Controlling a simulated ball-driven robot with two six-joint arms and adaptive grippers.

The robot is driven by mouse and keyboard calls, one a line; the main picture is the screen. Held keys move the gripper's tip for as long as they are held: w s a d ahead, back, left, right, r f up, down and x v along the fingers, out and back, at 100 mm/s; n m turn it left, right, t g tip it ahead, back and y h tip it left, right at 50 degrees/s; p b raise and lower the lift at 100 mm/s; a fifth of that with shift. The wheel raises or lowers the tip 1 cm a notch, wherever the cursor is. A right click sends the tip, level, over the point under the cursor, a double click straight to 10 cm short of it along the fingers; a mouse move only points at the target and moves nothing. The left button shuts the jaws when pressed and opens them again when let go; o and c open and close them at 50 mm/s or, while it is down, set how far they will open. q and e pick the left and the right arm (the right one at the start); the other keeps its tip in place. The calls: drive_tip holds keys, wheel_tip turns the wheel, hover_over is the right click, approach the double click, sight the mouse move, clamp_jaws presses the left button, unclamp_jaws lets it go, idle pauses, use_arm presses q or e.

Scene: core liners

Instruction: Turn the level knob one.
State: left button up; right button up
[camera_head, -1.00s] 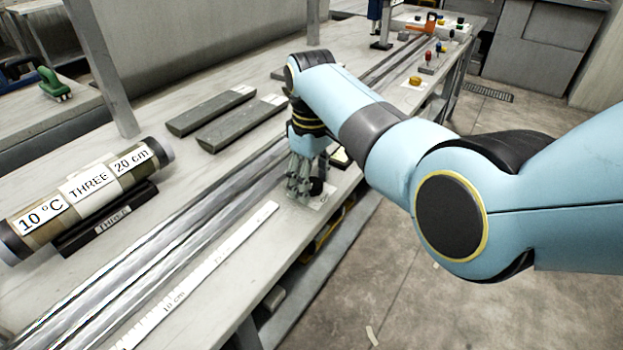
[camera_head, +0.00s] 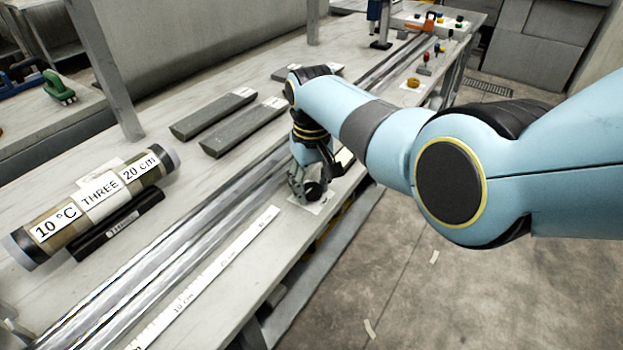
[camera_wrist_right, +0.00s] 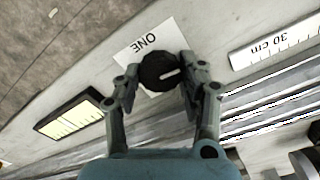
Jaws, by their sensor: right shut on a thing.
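The level knob one (camera_wrist_right: 160,72) is a round black knob with a white pointer mark, beside a white label reading ONE (camera_wrist_right: 143,42) in the right wrist view. In the head view the dark knob (camera_head: 313,191) shows at the fingertips, partly hidden by them. My right gripper (camera_wrist_right: 158,84) has one finger on each side of the knob and is shut on it. In the head view my right gripper (camera_head: 308,188) reaches down to the table's front edge. My left gripper is not in view.
Metal rails (camera_head: 180,245) run along the table beside a white centimetre scale (camera_head: 215,270). A core tube labelled THREE (camera_head: 95,205) lies at the left. A small yellow-lit panel (camera_wrist_right: 72,114) is near the right gripper.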

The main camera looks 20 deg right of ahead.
sight(312, 188)
drive_tip(key=o, duration=1.2)
wheel_tip(312, 188, up, 12)
